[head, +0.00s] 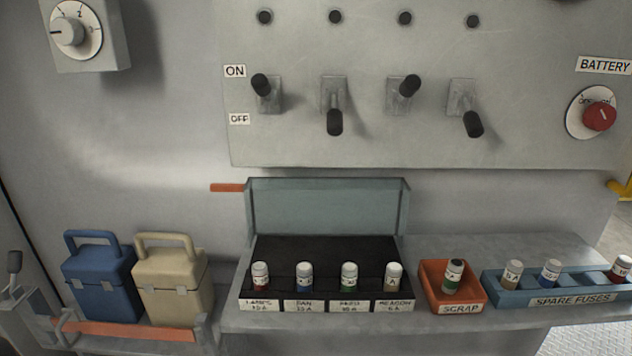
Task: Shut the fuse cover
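The fuse cover (325,210) is a blue-grey lid standing open and upright at the back of the fuse box. An orange tab (227,187) sticks out to the left of its top edge. The fuse box (318,250) has a black inside, and several fuses stand in a row at its front, one above each white label. The front fuses include a red-banded one (260,276) and a green-banded one (348,277). Neither of my grippers shows in the head view.
An orange scrap tray (433,295) holding a fuse and a blue spare fuses tray (540,299) stand to the right. Blue (98,278) and beige (172,281) boxes stand at the left. A panel with several lever switches (335,105) hangs above, with a red battery knob (599,117).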

